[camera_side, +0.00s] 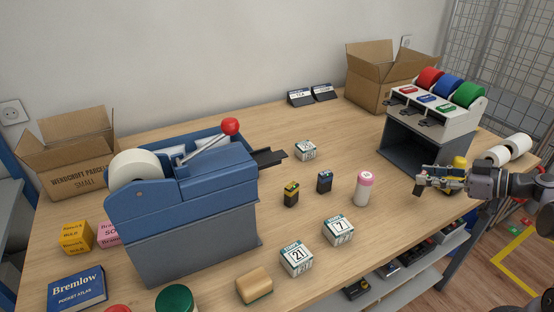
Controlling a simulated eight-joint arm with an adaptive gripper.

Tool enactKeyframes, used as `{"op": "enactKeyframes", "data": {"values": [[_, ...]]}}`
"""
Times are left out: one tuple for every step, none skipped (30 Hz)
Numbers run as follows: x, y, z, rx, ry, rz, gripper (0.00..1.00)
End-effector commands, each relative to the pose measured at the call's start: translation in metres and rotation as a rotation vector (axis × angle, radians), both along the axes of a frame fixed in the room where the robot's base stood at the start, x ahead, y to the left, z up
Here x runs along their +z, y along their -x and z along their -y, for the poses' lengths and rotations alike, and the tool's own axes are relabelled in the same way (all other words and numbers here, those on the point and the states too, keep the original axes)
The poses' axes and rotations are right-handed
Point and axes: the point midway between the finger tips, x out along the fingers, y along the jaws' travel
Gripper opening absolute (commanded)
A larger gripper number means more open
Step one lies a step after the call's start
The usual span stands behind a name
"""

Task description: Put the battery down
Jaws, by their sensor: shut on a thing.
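My gripper (428,181) is at the right, above the table's right part, with its fingers pointing left. It is shut on the battery, which is small in this view and largely hidden by the fingers, so its shape and tilt are hard to make out. A yellow-topped thing (460,161) shows just behind the gripper; I cannot tell whether it touches it. Two small block-shaped things stand apart on the table: a black and yellow one (291,194) and a dark blue one (324,182).
A pink-capped bottle (363,189) stands left of my gripper. Number cubes (338,230) stand nearer the front. A dark open-fronted stand (428,146) with coloured rolls is behind the gripper. A blue tape machine (185,207) fills the left. Bare wood (395,222) lies left of and below the gripper.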

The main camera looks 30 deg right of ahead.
Motion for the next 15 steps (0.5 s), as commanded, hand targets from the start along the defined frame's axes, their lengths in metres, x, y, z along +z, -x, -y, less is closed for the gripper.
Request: {"op": "enactKeyframes", "data": {"values": [[0.0, -0.008, -0.005, 0.007, -0.001, 0.001, 0.0], [0.0, -0.013, -0.008, 0.008, 0.0, 0.002, 0.0], [0.0, -0.02, -0.011, 0.008, 0.0, 0.002, 0.0], [0.0, -0.025, -0.012, 0.008, 0.0, 0.001, 0.0], [0.0, -0.03, -0.014, 0.008, 0.0, 0.001, 0.0], [0.0, -0.037, -0.018, 0.008, 0.0, 0.001, 0.0], [0.0, -0.042, -0.02, 0.008, 0.0, 0.001, 0.0], [0.0, -0.048, -0.022, 0.008, 0.0, 0.002, 0.0], [0.0, -0.056, -0.025, 0.008, 0.0, 0.002, 0.0], [0.0, -0.061, -0.027, 0.007, 0.0, 0.002, 0.0], [0.0, -0.067, -0.03, 0.008, 0.0, 0.002, 0.0], [0.0, -0.074, -0.034, 0.007, -0.001, 0.002, 0.0], [0.0, -0.081, -0.036, 0.007, 0.0, 0.002, 0.0], [0.0, -0.088, -0.038, 0.008, 0.0, 0.001, 0.0], [0.0, -0.096, -0.042, 0.007, -0.001, 0.002, 0.0]]}}
